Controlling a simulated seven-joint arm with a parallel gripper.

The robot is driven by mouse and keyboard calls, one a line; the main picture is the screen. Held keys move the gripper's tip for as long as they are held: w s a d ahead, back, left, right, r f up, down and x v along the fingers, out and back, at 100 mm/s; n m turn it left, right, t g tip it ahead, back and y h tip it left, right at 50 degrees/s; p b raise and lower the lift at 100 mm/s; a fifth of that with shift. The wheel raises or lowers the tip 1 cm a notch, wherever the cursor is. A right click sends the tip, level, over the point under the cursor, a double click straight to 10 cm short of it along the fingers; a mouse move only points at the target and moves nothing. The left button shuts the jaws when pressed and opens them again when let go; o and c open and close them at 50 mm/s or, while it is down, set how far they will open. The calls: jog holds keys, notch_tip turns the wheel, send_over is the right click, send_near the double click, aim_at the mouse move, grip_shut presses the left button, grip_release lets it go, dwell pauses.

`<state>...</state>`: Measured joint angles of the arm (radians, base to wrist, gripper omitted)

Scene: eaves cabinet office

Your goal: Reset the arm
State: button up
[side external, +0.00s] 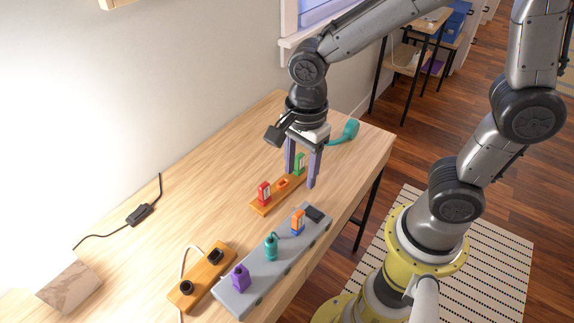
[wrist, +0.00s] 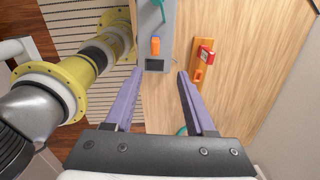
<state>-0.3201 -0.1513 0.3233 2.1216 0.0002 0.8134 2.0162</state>
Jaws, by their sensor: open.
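My gripper (side external: 300,178) is above the wooden desk (side external: 215,185), pointing down, with its two purple fingers apart and nothing between them. In the wrist view my gripper (wrist: 160,73) shows the same open gap, with the dark end of the grey strip (wrist: 148,25) beyond it. In the side view the fingers overlap the orange board (side external: 268,205) and partly hide it. They appear above it, though the exact height is hard to tell.
The orange board carries a red piece (side external: 264,193) and a green piece (side external: 300,162). An orange block with black knobs (side external: 207,272), a teal object (side external: 346,133) and a corded black switch (side external: 139,214) lie nearby.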

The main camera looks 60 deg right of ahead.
jog(key=s+d+r+n+t, duration=0.5)
jog(key=s+d+r+n, duration=0.3)
jog(key=n, duration=1.1)
notch_tip(320, 180, up, 2)
jog(key=shift+s+d+r, duration=0.15)
jog(key=shift+s+d, duration=0.2)
jog(key=shift+s, duration=0.55)
